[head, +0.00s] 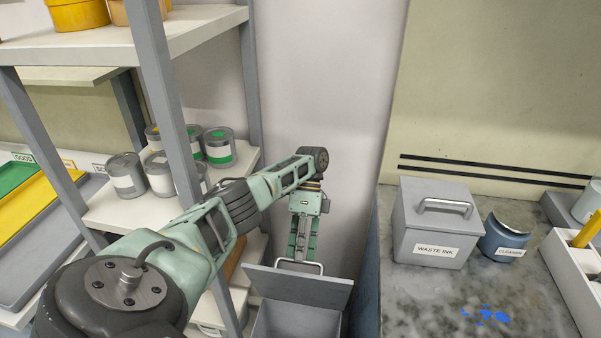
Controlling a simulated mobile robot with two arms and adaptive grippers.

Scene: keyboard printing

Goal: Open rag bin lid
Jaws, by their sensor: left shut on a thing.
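The rag bin (297,325) is a grey box low on the floor between the shelf and the counter, cut off by the bottom edge of the picture. Its grey lid (300,289) is tilted up, with the bin's opening showing below it. A pale bar handle (312,266) is on the lid. My left gripper (300,256) points down and is shut on this handle. The fingertips are small in the picture and partly merge with the handle. My right gripper is out of view.
A grey shelf (205,35) with several paint cans (219,147) stands left, close to my left arm. On the right, a stained counter (425,310) holds a waste ink box (430,235), a blue cleaner container (503,240) and a white holder (570,275). The wall is behind.

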